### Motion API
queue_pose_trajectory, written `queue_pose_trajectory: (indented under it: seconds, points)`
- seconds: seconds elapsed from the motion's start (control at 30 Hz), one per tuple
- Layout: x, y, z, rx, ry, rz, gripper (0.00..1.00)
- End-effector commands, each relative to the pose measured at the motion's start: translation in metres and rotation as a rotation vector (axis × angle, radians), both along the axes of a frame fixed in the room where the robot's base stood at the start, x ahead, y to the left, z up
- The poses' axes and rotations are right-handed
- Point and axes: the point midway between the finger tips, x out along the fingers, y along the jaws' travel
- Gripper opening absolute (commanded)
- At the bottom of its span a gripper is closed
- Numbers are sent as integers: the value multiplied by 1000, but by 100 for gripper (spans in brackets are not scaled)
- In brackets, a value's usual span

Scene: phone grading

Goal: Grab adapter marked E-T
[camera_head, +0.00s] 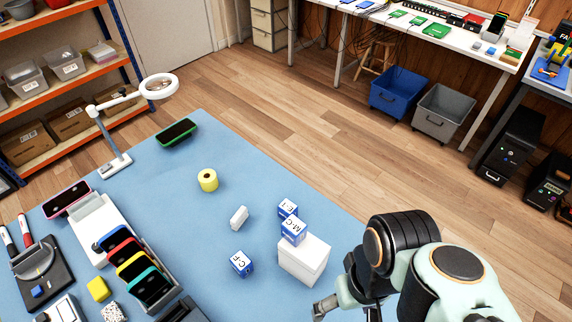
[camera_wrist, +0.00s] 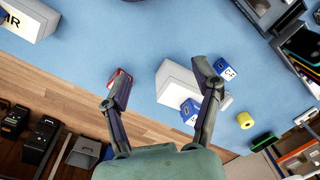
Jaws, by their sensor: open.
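The blue-and-white adapter box whose small label looks like E-T (camera_head: 287,208) is on the blue mat, just behind a similar box marked M-C (camera_head: 293,231). A third box, marked C-F (camera_head: 241,263), lies to the left and nearer; it also shows in the wrist view (camera_wrist: 226,68). My gripper (camera_wrist: 163,94) is open and empty, its fingers spread over the white box (camera_wrist: 173,86). Another blue box (camera_wrist: 190,111) shows by the right finger, its label too small to read. In the head view my gripper is mostly cut off at the bottom edge.
The white box (camera_head: 304,262) stands right beside the M-C box. A yellow roll (camera_head: 208,180), a small white block (camera_head: 239,217) and a green-edged phone (camera_head: 177,132) lie on the mat (camera_head: 160,205). A red object (camera_wrist: 119,76) is near my left finger. Phones in a rack (camera_head: 140,275) stand left.

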Motion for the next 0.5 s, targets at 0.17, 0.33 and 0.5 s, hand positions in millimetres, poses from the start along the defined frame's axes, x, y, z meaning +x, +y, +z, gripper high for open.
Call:
queue_pose_trajectory:
  seconds: [0.17,0.33,0.5]
  points:
    - [0,0,0,0,0,0,70]
    - [0,0,0,0,0,0,70]
    - [0,0,0,0,1,-29,70]
